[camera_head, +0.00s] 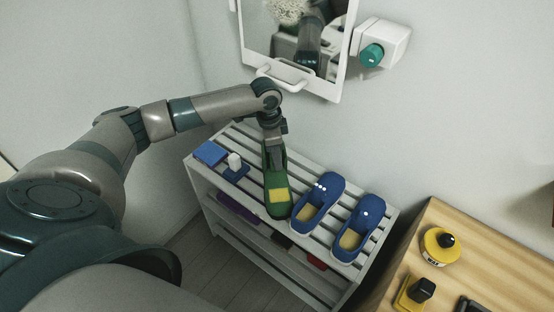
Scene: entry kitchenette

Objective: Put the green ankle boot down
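The green ankle boot (277,180) has a yellow patch and shows over the top of the slatted white shoe rack (325,173), left of a pair of blue shoes. Its toe points toward the rack's front edge. My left gripper (273,138) is at the boot's upper back end and appears shut on it; the fingertips are partly hidden. I cannot tell whether the boot's sole touches the slats. My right gripper is not in view.
Two blue shoes (320,200) (357,232) stand right of the boot. A blue box (210,153) and a small white-and-blue item (235,165) are on the left. A mirror (297,40) hangs above. A wooden surface (478,240) with yellow items is at right.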

